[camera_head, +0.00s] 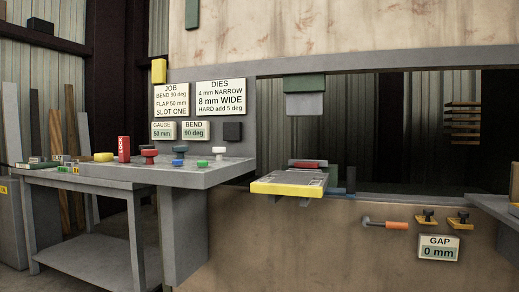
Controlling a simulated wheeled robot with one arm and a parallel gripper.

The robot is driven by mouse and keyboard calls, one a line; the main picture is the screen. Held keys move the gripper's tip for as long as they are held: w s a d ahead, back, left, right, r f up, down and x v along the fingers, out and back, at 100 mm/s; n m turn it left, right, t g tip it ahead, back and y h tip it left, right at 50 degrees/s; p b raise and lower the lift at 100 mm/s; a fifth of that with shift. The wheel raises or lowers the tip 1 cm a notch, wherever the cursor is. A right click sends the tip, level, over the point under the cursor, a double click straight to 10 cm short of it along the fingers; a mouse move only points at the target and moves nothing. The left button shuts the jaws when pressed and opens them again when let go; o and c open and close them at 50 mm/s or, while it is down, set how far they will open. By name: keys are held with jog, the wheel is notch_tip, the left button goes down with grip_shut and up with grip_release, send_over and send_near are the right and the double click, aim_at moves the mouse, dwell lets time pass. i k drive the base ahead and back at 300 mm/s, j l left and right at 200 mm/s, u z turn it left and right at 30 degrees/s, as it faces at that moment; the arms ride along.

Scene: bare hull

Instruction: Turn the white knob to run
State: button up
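A small white knob (218,152) stands on the right part of the grey console top (200,177), a little apart from the other knobs. Its lower part looks dark. It is too small in the view to tell which position it points to, and I can read no run mark beside it. My gripper is not in view.
Signs (220,98) hang behind. A yellow-edged plate (288,188) juts out at right. A grey table (85,182) stands left.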

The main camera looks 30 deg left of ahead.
aim_at(218, 151)
jog(key=u, duration=0.45)
jog(key=i+u, duration=0.15)
jog(key=u, duration=0.3)
jog(key=j+u, duration=0.1)
jog(key=u, duration=0.4)
jog(key=i+u, duration=0.15)
jog(key=u, duration=0.3)
jog(key=i+l+u, duration=0.1)
jog(key=i+l, duration=0.4)
jog(key=i+j, duration=0.05)
jog(key=i, duration=0.05)
